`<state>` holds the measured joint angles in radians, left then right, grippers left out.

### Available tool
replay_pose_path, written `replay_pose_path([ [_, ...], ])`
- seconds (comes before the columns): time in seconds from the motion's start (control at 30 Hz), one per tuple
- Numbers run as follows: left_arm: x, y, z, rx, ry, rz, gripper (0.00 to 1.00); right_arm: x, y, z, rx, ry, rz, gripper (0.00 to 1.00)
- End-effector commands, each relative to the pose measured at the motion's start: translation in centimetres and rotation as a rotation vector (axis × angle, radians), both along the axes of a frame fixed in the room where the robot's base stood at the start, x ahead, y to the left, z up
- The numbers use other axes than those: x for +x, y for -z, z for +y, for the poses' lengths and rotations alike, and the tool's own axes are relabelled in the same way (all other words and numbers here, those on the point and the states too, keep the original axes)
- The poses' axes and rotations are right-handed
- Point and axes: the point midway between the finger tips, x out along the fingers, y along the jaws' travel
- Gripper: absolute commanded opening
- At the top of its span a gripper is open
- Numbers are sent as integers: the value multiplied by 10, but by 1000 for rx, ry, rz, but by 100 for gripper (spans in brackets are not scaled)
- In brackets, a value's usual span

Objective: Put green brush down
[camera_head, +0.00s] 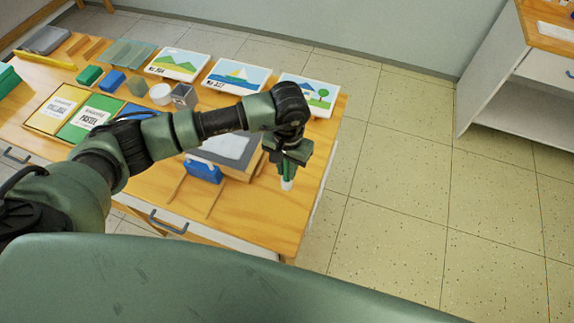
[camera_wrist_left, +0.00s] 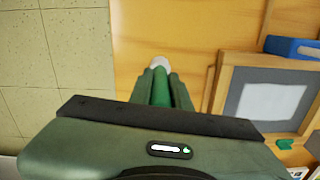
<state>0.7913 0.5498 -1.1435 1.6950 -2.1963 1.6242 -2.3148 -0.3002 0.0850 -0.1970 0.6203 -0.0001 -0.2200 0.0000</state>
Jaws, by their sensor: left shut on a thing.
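My left gripper (camera_head: 287,165) is shut on the green brush (camera_head: 288,176), over the right part of the wooden table (camera_head: 262,222). The brush points down, its white tip lowest. In the left wrist view, the green brush (camera_wrist_left: 160,86) with its whitish end shows between the fingers of my left gripper (camera_wrist_left: 161,90), above bare wood. I cannot tell whether the tip touches the tabletop. My left arm hides part of the table. My right gripper is not in view.
A wood-framed grey board with a white sheet (camera_head: 228,146) lies left of the gripper, with a blue block (camera_head: 203,170) and thin sticks (camera_head: 216,199) nearby. Picture cards (camera_head: 309,94) line the back. The table's right edge is close; tiled floor (camera_head: 400,200) lies beyond.

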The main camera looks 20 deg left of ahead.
Motion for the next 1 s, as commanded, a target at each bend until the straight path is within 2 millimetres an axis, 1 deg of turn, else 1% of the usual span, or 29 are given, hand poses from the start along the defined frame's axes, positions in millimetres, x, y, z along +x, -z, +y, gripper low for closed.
replay_pose_path([
  [0.17, 1, 0, 0, 0, 0, -1, 0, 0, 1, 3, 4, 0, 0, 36],
  [0.33, 1, 4, 0, 0, 0, -1, 0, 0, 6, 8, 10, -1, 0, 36],
  [0.37, 0, 3, 0, 0, 0, -1, 21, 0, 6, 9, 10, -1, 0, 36],
  [0.4, 0, 2, 0, 0, 0, 0, 32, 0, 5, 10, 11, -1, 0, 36],
  [0.43, 0, 2, 0, 0, 0, 0, 40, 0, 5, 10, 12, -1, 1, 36],
  [0.77, 0, 1, 0, -1, 0, 0, 40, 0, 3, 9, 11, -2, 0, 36],
  [0.87, 1, -4, 0, -1, 0, -1, 40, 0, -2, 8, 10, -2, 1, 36],
  [0.93, 2, -11, 0, -3, 1, -4, 40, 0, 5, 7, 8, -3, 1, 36],
  [1.0, 3, -24, 0, -2, 1, -6, 40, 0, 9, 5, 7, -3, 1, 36],
])
